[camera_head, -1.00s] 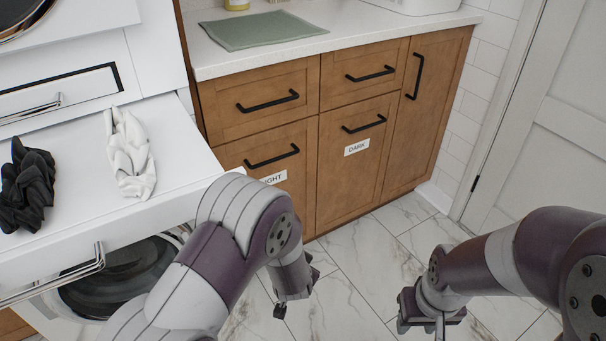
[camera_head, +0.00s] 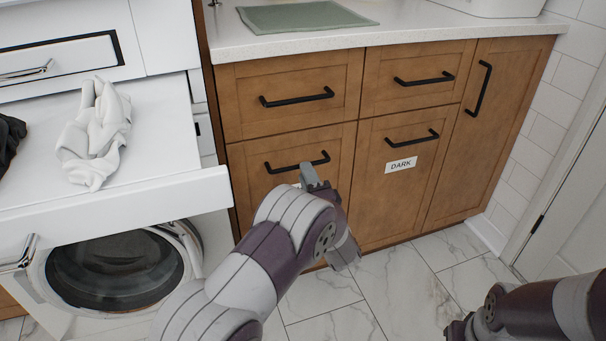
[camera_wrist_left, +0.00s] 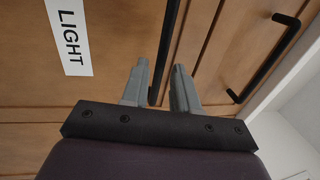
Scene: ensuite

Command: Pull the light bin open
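The light bin (camera_head: 246,188) is the lower-left wooden front, shut, with a black bar handle (camera_head: 297,162). Its LIGHT label (camera_wrist_left: 68,38) shows in the left wrist view; in the head view my left gripper mostly hides it. My left gripper (camera_head: 318,180) is upright in front of this bin, just below the handle. In the left wrist view its two fingers (camera_wrist_left: 160,85) are apart, with the black handle (camera_wrist_left: 168,40) seen in line with the gap between them. Whether they touch the handle I cannot tell. My right arm shows at the lower right; its fingers are out of frame.
The shut dark bin (camera_head: 385,200) is to the right, with drawers (camera_head: 290,80) above under a white counter (camera_head: 400,37). At left, a pulled-out white shelf (camera_head: 160,200) holding a white cloth (camera_head: 95,135) juts out above a washer (camera_head: 115,270). Marble floor (camera_head: 400,290) is clear.

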